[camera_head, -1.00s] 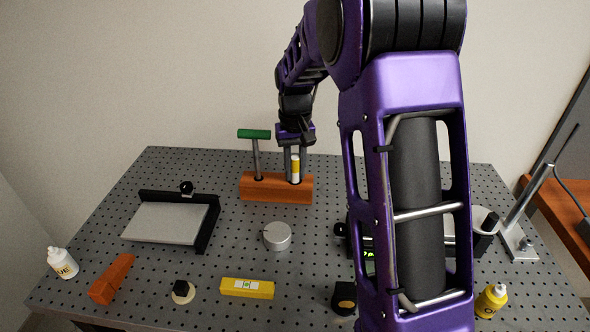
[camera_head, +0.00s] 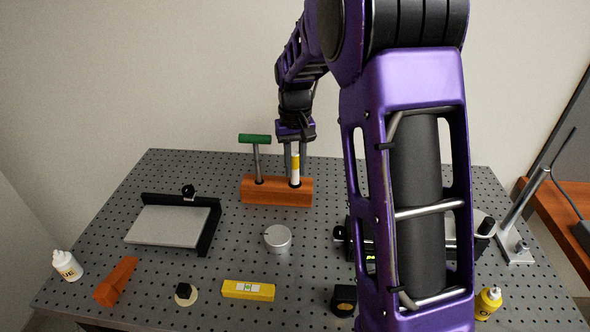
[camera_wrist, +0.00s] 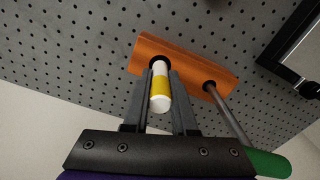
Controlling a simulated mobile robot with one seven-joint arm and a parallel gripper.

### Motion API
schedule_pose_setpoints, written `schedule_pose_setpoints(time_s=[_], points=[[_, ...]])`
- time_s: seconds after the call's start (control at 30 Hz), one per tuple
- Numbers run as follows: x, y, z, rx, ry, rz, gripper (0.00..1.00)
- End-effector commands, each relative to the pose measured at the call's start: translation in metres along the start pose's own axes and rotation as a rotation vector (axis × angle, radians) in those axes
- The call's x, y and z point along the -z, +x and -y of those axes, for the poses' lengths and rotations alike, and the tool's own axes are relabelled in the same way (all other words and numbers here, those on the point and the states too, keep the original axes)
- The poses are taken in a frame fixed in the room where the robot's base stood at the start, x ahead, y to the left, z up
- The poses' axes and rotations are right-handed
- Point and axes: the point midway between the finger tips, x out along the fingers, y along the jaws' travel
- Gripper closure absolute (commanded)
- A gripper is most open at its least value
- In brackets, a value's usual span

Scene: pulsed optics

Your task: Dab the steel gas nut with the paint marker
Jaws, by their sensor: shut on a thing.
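The paint marker (camera_head: 295,171), white with a yellow band, stands upright in the right hole of an orange-brown block (camera_head: 277,192) at the back of the table. It also shows in the wrist view (camera_wrist: 160,90), its lower end in the hole of the block (camera_wrist: 180,62). My gripper (camera_head: 295,160) points down over the block, shut on the marker with one finger on each side. I cannot make out a steel gas nut for certain; my arm covers part of the table's right side.
A green-handled T-tool (camera_head: 256,155) stands in the block's left hole, close beside my gripper. A grey round piece (camera_head: 278,238), a framed plate (camera_head: 165,226), a yellow level (camera_head: 248,290) and an orange wedge (camera_head: 116,281) lie on the perforated table (camera_head: 330,180). Bottles stand near the front corners.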

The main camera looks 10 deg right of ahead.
Motion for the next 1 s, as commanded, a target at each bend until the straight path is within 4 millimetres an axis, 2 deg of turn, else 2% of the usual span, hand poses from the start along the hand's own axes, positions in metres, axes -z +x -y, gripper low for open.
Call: schedule_pose_setpoints(time_s=[0.1,0.27,0.73,1.0], points=[[0.0,-0.009,0.0,0.0,0.0,0.0,1.0],[0.0,-0.009,0.0,0.0,0.0,0.0,1.0],[0.0,-0.054,0.0,0.0,0.0,-0.002,1.0],[0.0,-0.056,0.0,0.0,0.0,-0.001,1.0]])
